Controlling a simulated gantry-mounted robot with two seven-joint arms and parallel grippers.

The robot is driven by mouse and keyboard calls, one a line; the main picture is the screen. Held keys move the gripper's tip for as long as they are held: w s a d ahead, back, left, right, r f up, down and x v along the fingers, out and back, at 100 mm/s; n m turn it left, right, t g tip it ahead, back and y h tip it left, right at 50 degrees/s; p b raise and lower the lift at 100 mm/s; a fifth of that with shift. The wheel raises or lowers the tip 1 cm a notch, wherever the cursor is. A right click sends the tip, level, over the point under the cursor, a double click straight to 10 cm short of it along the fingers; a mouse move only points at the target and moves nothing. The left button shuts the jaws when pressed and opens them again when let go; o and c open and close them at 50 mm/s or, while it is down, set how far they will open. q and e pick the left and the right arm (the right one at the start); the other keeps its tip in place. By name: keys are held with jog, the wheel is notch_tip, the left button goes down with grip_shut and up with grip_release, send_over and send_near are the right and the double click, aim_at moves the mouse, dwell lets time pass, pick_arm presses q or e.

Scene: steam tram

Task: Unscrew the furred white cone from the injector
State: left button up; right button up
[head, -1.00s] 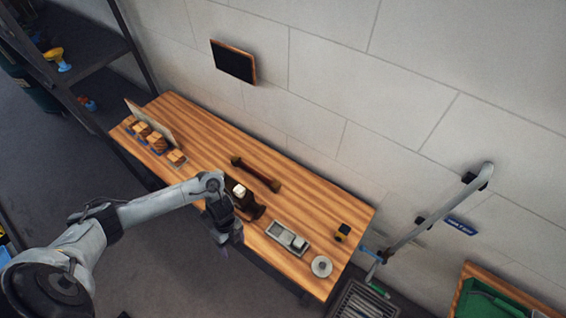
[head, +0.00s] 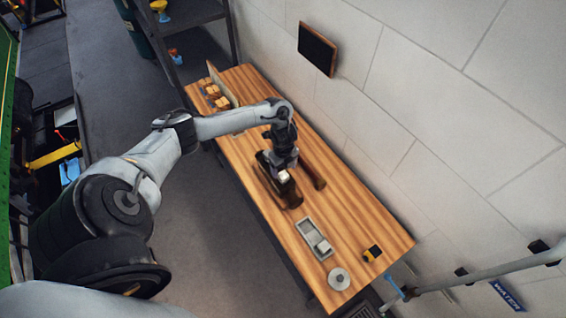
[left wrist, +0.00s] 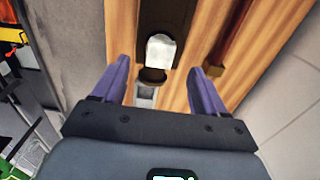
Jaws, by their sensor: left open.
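The white cone (head: 284,177) sits on the dark brown injector (head: 291,194) on the wooden bench. In the left wrist view the cone (left wrist: 161,50) lies ahead of my fingertips, roughly midway between them, with dark body around it. My left gripper (left wrist: 160,66) is open, its two purple fingers spread and empty. In the head view the left gripper (head: 284,158) is above the injector and covers part of it. I cannot tell the height left between fingertips and cone. My right gripper is not in view.
A dark red-brown bar (head: 315,170) lies close beside the injector, wall side. A grey tray (head: 310,231) holding a pale block, a yellow-and-black item (head: 372,253) and a pale disc (head: 339,280) are nearer the bench's right end. A wall-mounted black panel (head: 317,48) hangs behind.

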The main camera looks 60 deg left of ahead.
aim_at(284, 175)
pick_arm(q)
jog(key=shift+f, duration=3)
jog(key=c, duration=1.3)
jog(key=shift+r+n+p, duration=0.15)
jog(key=shift+n+p, duration=1.05)
jog(key=shift+n, duration=0.1)
jog(key=shift+n+p, duration=0.4)
jog(key=shift+n, duration=0.2)
